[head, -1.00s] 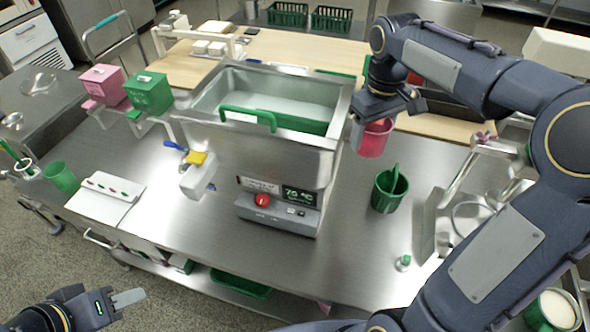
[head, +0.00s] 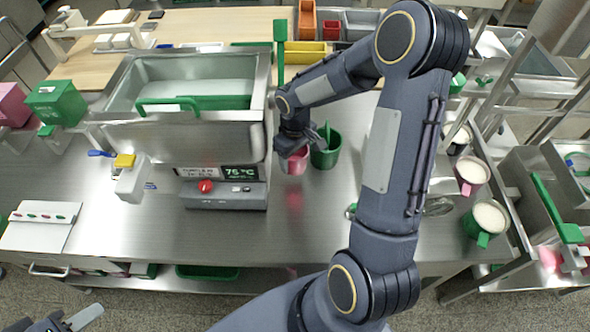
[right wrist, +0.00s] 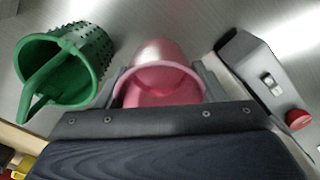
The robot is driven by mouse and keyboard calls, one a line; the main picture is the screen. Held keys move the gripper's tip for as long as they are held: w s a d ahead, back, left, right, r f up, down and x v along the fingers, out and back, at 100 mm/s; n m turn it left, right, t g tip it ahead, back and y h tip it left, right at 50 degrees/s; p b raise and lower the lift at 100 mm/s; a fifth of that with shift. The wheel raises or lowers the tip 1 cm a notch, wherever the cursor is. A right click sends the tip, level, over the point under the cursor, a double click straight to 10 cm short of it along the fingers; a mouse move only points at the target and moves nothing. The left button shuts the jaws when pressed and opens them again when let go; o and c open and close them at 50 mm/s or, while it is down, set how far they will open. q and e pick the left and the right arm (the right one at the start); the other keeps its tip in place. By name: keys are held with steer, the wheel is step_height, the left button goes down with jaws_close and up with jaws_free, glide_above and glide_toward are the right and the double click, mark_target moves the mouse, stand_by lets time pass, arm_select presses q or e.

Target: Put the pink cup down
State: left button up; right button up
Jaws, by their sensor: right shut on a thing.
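The pink cup (head: 294,161) is upright between the green cup and the steel machine in the head view. My right gripper (head: 291,148) is shut on it from above and behind. In the right wrist view the pink cup (right wrist: 160,85) sits between the two fingers of my right gripper (right wrist: 160,88). It is at or just above the steel table (head: 300,220); I cannot tell whether its base touches. My left gripper (head: 68,322) is at the bottom left edge, away from the cup, with only part of it showing.
A dark green cup (head: 326,148) with a green handle or tool in it stands close to the pink cup's right. The steel machine (head: 224,190) with red knob and display is to the left. Table in front is clear. Several filled cups (head: 487,220) stand at the right.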

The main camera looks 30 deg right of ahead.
steer(key=shift+f+p, duration=0.3)
steer(key=shift+f, duration=3.3)
steer(key=o, duration=1)
